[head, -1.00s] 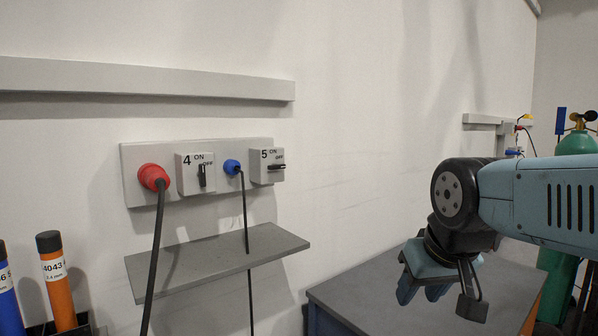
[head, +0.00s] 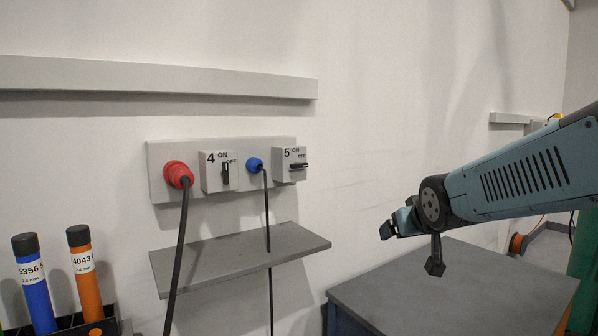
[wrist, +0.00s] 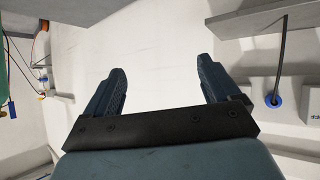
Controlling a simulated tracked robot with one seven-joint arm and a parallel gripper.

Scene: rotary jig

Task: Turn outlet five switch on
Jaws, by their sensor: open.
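Outlet five's switch box (head: 290,164) is a pale box at the right end of the wall panel (head: 190,197). Its dark handle (head: 299,166) lies horizontal, in line with OFF, in the head view. The blue plug (head: 254,165) is just left of it. My gripper (head: 386,230) is right of and lower than the switch in the picture, well apart from it, pointing left. In the wrist view my gripper (wrist: 160,82) is open with nothing between its fingers. The blue plug (wrist: 273,101) shows right of the fingers there; I cannot make out switch five clearly.
Switch four (head: 225,173) has a vertical handle; a red plug (head: 177,174) is left of it. A grey shelf (head: 220,261) juts out below the panel. A grey table (head: 450,295) stands at right, and rod tubes (head: 85,275) at left. The wall between panel and gripper is bare.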

